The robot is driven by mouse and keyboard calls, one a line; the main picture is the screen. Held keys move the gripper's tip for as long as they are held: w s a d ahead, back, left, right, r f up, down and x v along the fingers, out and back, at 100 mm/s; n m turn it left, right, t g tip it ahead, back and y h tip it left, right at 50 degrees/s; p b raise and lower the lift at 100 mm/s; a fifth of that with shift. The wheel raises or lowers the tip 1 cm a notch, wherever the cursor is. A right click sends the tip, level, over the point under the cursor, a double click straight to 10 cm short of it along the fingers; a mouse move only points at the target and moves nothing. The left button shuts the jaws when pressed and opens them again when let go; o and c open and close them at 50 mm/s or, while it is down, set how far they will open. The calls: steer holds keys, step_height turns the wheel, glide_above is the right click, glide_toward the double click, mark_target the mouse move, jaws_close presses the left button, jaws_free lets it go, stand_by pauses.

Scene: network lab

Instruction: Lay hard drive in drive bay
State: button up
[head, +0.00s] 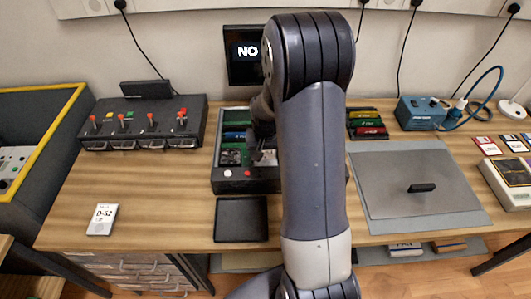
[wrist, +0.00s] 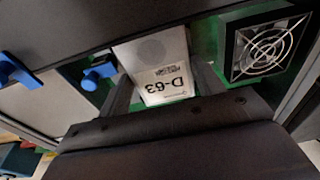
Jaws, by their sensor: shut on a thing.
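My gripper (wrist: 161,76) is shut on a light grey hard drive (wrist: 165,82) labelled D-63, with one dark finger along each side. In the head view my gripper (head: 262,148) is over the open black chassis (head: 232,183), and my arm hides most of it and the drive. Green board shows around the drive in the wrist view, with a square fan (wrist: 265,48) to its right and blue latches (wrist: 98,73) to its left. I cannot tell the drive bay apart or whether the drive touches its floor. Another hard drive (head: 102,219), labelled D-52, lies on the table at left.
A black tray (head: 241,219) lies in front of the chassis. A switch box with red levers (head: 143,124) stands at left, a grey panel with a handle (head: 415,185) lies at right. A screen (head: 245,52) behind reads "NO". The left front table is mostly clear.

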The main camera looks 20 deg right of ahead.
steer(key=shift+f, duration=0.1)
steer(key=o, duration=1.2)
steer(key=shift+o, duration=0.5)
steer(key=shift+o, duration=0.7)
steer(key=shift+r+p, duration=2.75)
steer(key=shift+r, duration=1.3)
steer(key=shift+f, duration=0.1)
